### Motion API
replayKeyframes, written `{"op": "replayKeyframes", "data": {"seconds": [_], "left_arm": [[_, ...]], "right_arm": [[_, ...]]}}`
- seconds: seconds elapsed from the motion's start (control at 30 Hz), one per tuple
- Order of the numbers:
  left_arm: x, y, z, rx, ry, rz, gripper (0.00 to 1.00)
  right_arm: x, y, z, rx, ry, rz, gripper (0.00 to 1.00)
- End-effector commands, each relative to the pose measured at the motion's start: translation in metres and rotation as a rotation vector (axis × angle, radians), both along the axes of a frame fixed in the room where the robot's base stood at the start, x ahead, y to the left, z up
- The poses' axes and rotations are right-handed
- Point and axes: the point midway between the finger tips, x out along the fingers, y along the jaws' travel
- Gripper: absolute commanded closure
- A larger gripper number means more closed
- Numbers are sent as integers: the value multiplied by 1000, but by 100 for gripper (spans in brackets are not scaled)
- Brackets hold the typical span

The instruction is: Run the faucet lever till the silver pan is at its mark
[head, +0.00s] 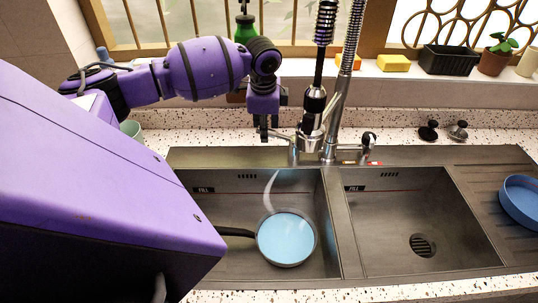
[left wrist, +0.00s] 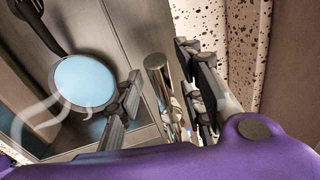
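The silver pan (head: 286,238) sits in the left basin with its black handle to the left. It looks filled with pale blue water; its fill mark is not distinguishable. It also shows in the left wrist view (left wrist: 84,82). A pale curved streak (head: 270,190), water or steam, runs to the pan. The faucet (head: 312,130) stands behind the divider, with a chrome lever (head: 284,136) on its left side. My left gripper (head: 270,132) is open by this lever. In the left wrist view a chrome cylinder (left wrist: 158,75) lies between its fingers; contact is unclear. My right gripper is out of view.
The right basin (head: 420,225) is empty, with a drain. A blue pan (head: 522,198) lies on the drainboard at right. A small knob (head: 368,141) stands right of the faucet. Sponges (head: 394,63), a black planter (head: 447,58) and a potted plant (head: 494,60) line the sill.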

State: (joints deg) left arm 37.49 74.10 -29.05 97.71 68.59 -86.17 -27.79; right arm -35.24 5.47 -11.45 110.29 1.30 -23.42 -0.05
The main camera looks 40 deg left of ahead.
Motion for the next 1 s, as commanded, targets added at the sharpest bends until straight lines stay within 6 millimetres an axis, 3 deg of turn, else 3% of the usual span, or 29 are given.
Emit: {"op": "replayKeyframes", "data": {"seconds": [0.37,1.0], "left_arm": [[0,0,2,0,-1,1,53],[-9,-7,61,0,-1,1,53]], "right_arm": [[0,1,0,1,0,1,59],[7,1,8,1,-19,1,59]]}}
